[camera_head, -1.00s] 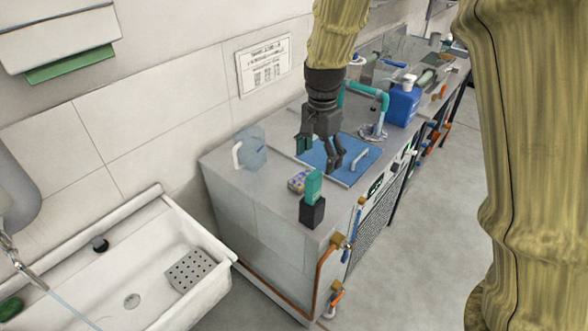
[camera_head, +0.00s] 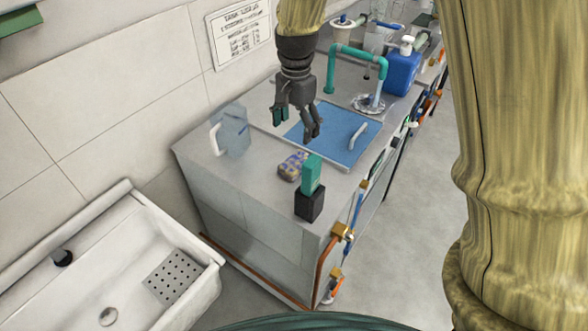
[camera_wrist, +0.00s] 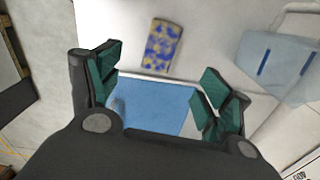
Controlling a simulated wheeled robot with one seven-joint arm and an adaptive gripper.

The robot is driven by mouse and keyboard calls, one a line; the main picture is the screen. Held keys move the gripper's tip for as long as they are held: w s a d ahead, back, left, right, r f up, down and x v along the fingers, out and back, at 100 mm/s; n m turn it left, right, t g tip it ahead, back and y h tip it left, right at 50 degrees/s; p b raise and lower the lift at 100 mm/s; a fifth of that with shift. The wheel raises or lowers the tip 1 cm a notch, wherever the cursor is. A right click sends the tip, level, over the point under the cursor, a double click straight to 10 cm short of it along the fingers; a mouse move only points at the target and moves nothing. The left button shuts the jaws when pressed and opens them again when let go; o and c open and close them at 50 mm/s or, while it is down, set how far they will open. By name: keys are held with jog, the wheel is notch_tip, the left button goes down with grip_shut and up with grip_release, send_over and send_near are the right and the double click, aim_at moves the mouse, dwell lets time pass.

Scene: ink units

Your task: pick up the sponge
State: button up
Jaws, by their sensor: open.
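The sponge (camera_head: 292,166) is a small block patterned in yellow and blue. It lies flat on the grey counter, near its front end. It also shows in the wrist view (camera_wrist: 163,46), beyond my fingertips and between their lines. My gripper (camera_head: 297,124) is dark with green finger pads. It is open and empty, above the counter near the blue panel and behind the sponge in the head view. In the wrist view my gripper (camera_wrist: 158,85) has its fingers spread wide apart.
A black block with a green upright piece (camera_head: 310,180) stands close beside the sponge. A translucent jug (camera_head: 234,132) stands to its left. A blue panel with a handle (camera_head: 335,130) is set in the counter. A teal tap (camera_head: 352,52) and blue bottle (camera_head: 402,72) stand farther back.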

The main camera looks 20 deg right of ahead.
aim_at(296, 161)
jog(key=shift+w+d+f+b, duration=0.1)
jog(key=shift+f+b, duration=0.05)
jog(key=shift+f, duration=3.35)
jog(key=shift+w+f+b, duration=0.1)
jog(key=shift+f+b, duration=0.05)
jog(key=shift+f, duration=3.3)
jog(key=c, duration=0.9)
